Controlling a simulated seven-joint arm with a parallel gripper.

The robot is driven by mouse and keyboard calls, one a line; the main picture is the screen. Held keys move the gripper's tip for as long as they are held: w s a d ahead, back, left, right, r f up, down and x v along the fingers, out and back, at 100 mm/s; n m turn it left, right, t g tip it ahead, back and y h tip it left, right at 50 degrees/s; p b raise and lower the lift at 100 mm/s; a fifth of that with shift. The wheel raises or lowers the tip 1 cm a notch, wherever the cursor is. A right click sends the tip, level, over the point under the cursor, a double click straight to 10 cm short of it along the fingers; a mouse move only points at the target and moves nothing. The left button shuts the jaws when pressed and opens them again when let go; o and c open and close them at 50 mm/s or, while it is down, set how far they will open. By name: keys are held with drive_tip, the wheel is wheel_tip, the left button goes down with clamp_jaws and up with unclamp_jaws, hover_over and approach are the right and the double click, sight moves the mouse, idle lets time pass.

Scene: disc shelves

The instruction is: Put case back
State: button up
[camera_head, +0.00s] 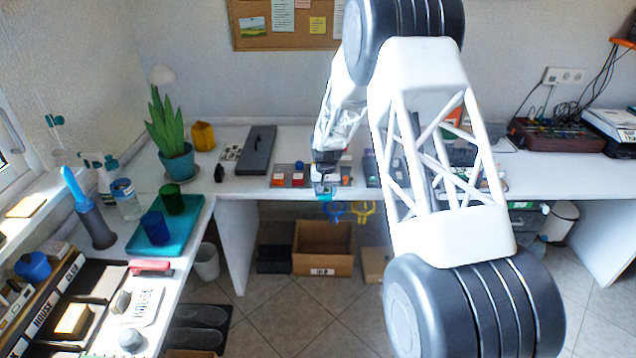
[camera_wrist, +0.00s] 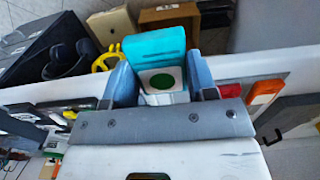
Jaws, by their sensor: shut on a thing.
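My gripper (camera_head: 327,172) is over the front edge of the far table. In the wrist view, my gripper (camera_wrist: 162,76) is shut on a small case with a teal part (camera_wrist: 156,44) and a white face with a green disc. The case sits between the two blue-grey fingers; its lower part is hidden by my gripper. In the head view only a small teal patch of the case (camera_head: 324,190) shows below my gripper.
Small trays with coloured blocks (camera_head: 290,178) lie beside my gripper. A grey box (camera_head: 257,150) and a potted plant (camera_head: 177,163) stand further left. A teal tray (camera_head: 200,222) holds a green and a blue cup. Blue and yellow rings (camera_head: 362,211) hang below the table edge.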

drive_tip(key=shift+w, duration=0.15)
drive_tip(key=shift+w+a+f, duration=0.25)
drive_tip(key=shift+w+a, duration=0.2)
drive_tip(key=shift+w, duration=2.15)
drive_tip(key=shift+w+a+f, duration=0.25)
drive_tip(key=shift+w+a, duration=0.25)
drive_tip(key=shift+w, duration=2.05)
drive_tip(key=shift+w+a+f, duration=0.25)
drive_tip(key=shift+w+a, duration=0.2)
drive_tip(key=shift+w, duration=2.15)
drive_tip(key=shift+f, duration=1.75)
drive_tip(key=shift+f, duration=0.15)
drive_tip(key=o, duration=0.9)
drive_tip(key=shift+r, duration=6.15)
